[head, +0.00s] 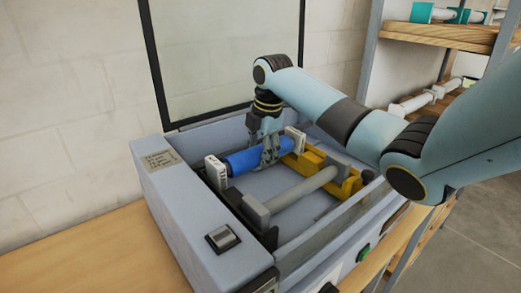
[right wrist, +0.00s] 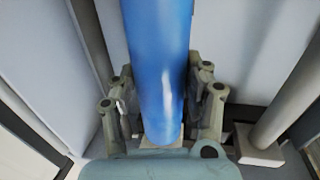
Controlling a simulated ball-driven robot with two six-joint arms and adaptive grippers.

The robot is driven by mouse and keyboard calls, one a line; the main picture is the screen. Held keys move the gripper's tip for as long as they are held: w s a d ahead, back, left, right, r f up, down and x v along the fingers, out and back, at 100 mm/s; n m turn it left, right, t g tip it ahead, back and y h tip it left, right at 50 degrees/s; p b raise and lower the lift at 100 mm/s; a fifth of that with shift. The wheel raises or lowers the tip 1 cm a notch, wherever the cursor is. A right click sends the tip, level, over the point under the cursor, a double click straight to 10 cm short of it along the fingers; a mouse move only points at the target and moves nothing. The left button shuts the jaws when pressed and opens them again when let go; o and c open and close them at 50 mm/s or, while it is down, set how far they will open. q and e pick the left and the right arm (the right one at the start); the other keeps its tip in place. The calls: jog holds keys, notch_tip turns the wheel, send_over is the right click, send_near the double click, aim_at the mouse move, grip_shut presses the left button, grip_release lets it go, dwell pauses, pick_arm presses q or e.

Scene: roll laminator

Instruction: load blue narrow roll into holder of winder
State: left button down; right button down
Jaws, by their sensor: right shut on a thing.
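The blue narrow roll (head: 243,161) lies level inside the winder (head: 172,200), across its back part. It has a white block at its left end (head: 216,171) and another at its right end (head: 296,138). My right gripper (head: 269,158) reaches down from above and is shut on the roll, right of its middle. In the right wrist view the fingers (right wrist: 161,108) stand on both sides of the blue roll (right wrist: 158,45). The yellow holder part (head: 312,162) is by the roll's right end; I cannot tell whether the roll is seated. My left gripper is not in view.
A grey roller (head: 302,190) lies in front of the blue roll, parallel to it. A clear panel (head: 230,55) with a black frame stands behind. Shelves (head: 440,36) with other rolls stand at the right.

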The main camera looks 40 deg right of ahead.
jog(key=shift+f, duration=0.35)
jog(key=c, duration=0.6)
grip_release()
jog(key=shift+o, duration=0.2)
notch_tip(320, 180, up, 13)
jog(key=s+b, duration=0.2)
jog(key=shift+s+b, duration=0.15)
jog(key=shift+b, duration=0.2)
jog(key=shift+s+a+f, duration=0.1)
jog(key=shift+a, duration=0.05)
